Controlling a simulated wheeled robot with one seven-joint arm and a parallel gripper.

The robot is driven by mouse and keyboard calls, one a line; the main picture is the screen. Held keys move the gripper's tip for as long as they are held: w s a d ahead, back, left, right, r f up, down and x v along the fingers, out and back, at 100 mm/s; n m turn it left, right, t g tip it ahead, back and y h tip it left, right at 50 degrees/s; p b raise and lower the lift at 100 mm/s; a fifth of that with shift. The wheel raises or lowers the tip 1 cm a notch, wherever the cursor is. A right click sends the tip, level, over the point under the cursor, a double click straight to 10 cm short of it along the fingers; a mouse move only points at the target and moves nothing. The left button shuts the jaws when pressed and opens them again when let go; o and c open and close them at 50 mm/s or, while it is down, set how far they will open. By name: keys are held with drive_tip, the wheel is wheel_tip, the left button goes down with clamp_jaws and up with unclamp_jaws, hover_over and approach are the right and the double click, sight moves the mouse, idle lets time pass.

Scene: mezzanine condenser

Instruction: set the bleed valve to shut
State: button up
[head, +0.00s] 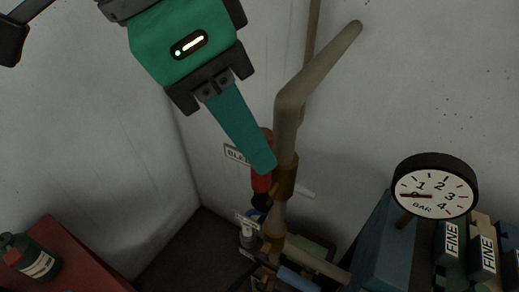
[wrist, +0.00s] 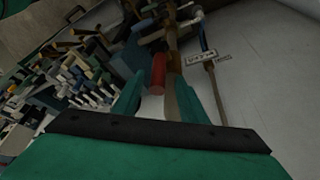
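The bleed valve shows as a red handle (head: 262,183) beside a brass fitting (head: 286,180) on a vertical pipe, near a wall plate (head: 234,155) that starts "BLE". The handle hangs roughly along the pipe, with a dark lower end. My gripper (head: 262,163) reaches down from the upper left, and its finger covers part of the handle. In the wrist view the red handle (wrist: 157,73) lies between the two teal fingertips, with gaps visible on both sides. My gripper (wrist: 158,88) is open and empty. The valve's inner setting cannot be seen.
A thick pipe (head: 313,76) bends to the upper right. A round pressure gauge (head: 435,187) has its needle near the low end. Blocks labelled FINE (head: 451,240) stand at the lower right. A red surface (head: 75,255) with a dark canister (head: 33,258) is at the lower left.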

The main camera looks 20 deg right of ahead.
drive_tip(key=x, duration=0.3)
drive_tip(key=shift+f, duration=0.35)
drive_tip(key=shift+s+d+f, duration=0.15)
drive_tip(key=shift+d+f, duration=0.25)
drive_tip(key=shift+f, duration=0.1)
clamp_jaws()
